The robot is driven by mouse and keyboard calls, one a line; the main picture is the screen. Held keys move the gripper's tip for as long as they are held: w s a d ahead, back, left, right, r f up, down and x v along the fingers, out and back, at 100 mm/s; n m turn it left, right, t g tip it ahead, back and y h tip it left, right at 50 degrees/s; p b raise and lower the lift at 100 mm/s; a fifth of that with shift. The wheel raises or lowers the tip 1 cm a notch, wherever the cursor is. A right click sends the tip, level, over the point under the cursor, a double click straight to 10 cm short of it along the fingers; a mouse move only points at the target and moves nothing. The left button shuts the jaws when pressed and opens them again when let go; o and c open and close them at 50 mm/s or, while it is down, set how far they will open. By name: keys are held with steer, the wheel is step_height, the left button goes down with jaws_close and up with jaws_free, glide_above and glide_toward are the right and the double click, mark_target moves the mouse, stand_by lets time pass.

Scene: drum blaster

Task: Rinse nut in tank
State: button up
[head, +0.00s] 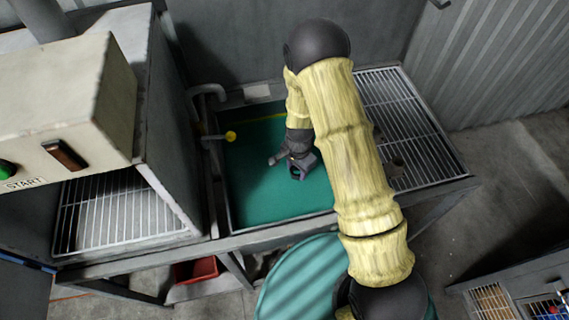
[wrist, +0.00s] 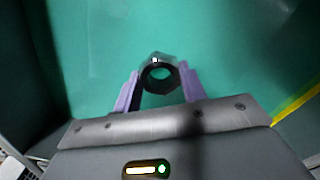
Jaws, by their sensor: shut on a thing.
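The nut (wrist: 159,62) is a dark metal ring with a hole through its middle, held between the purple fingertips in the wrist view. My gripper (wrist: 158,88) is shut on it. In the head view my gripper (head: 298,166) is over the green-tinted tank (head: 250,205), inside its outline. The nut is small and dark there. I cannot tell from these frames whether the nut touches the liquid or is above it.
A tap with a yellow knob (head: 231,136) is at the tank's left. A slatted rack (head: 405,125) lies to the right. A grey machine with a START button (head: 8,170) stands at left, with a grated chamber (head: 120,215). A teal drum (head: 305,285) stands in front.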

step_height(320, 180, up, 14)
steer(key=p, duration=1)
